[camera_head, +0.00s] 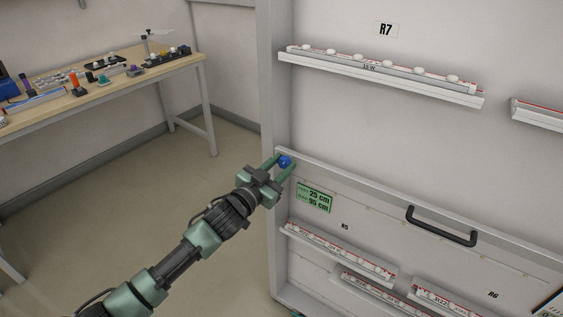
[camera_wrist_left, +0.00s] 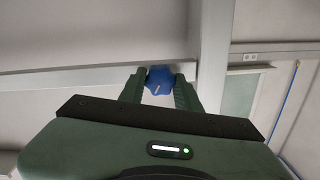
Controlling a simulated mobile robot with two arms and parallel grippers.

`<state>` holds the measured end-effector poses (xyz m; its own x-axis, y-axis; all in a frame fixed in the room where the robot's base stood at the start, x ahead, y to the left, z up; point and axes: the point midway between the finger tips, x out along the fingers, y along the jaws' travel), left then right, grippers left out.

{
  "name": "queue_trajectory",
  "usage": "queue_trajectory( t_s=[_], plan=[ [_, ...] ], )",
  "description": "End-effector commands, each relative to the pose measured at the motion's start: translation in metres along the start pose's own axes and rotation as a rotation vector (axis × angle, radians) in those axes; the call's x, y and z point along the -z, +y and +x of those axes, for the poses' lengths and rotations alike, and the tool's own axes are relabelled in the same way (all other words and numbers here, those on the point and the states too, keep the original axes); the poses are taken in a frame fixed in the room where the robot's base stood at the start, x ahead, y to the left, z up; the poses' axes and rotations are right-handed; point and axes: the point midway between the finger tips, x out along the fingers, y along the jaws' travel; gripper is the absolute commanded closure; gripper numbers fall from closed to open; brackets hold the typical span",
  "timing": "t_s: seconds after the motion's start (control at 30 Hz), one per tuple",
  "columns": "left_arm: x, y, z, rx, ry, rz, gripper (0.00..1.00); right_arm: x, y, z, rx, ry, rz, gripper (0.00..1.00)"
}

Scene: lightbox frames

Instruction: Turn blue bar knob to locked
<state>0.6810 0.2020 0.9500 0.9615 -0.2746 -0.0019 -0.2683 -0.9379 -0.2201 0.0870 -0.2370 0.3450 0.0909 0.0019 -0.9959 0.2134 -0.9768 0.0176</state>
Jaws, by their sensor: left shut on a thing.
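The blue bar knob (camera_head: 285,161) sits at the upper left corner of a white panel, near the frame post. My left gripper (camera_head: 283,166) reaches it from the lower left in the head view and is shut on it. In the left wrist view the blue knob (camera_wrist_left: 160,80) lies between the two green fingers of my left gripper (camera_wrist_left: 160,88). A short pale mark shows on the knob's face. Its sides are partly hidden by the fingers, and I cannot read any locked label. My right gripper is not in view.
A black handle (camera_head: 442,226) and a green label (camera_head: 314,197) are on the panel (camera_head: 370,205). Ledges with white items stand above (camera_head: 380,78) and below (camera_head: 340,255). A wooden workbench (camera_head: 110,88) with several small objects stands at the back left. The floor between is clear.

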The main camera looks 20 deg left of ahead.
Motion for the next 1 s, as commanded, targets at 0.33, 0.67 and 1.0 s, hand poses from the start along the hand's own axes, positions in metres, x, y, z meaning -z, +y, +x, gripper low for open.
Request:
queue_trajectory(
  t_s=[0.33,0.67,1.0],
  plan=[
    [0.003,0.0,0.0,0.001,0.004,0.33,1.0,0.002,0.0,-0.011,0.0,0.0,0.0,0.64],
    [0.003,0.0,0.001,0.002,0.005,0.644,1.0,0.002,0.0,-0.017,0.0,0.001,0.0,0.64],
    [0.003,0.001,0.001,0.002,0.006,0.92,1.0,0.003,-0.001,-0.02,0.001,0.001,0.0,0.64]
  ],
)
